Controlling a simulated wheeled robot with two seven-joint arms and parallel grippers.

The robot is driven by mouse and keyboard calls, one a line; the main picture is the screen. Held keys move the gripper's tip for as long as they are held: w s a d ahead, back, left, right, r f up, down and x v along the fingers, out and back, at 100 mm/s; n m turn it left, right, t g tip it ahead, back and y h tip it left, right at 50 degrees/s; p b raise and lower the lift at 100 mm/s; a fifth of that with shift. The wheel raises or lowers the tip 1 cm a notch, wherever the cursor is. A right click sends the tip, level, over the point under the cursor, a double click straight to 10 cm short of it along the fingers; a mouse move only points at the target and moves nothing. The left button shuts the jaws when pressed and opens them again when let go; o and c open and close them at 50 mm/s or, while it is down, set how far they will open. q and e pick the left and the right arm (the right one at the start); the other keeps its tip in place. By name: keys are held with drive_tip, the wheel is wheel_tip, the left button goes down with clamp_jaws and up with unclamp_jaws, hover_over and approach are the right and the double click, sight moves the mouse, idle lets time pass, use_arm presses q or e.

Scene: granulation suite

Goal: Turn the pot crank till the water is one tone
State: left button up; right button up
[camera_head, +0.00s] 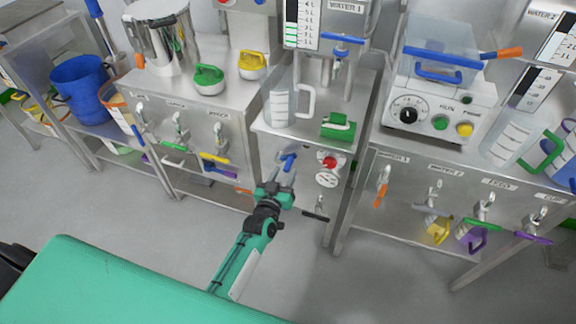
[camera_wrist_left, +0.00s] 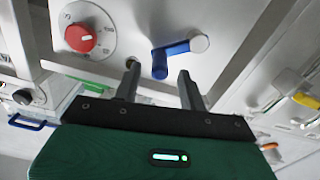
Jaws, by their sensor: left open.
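A blue crank (camera_head: 289,162) sticks out of the front panel of the middle steel station (camera_head: 262,122). In the left wrist view the blue crank (camera_wrist_left: 168,58) has a grey round end and lies just ahead of and between my fingertips. My left gripper (camera_head: 281,184) is open in front of that panel; its two fingers (camera_wrist_left: 158,76) are apart with nothing held. I cannot tell whether they touch the crank. A steel pot (camera_head: 165,45) with an orange handle stands on the left bench. The water inside any pot cannot be seen. My right gripper is not in view.
Tools hang on both neighbouring panels. The floor in front is clear.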

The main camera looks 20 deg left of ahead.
use_arm(q)
drive_tip(key=shift+w, duration=2)
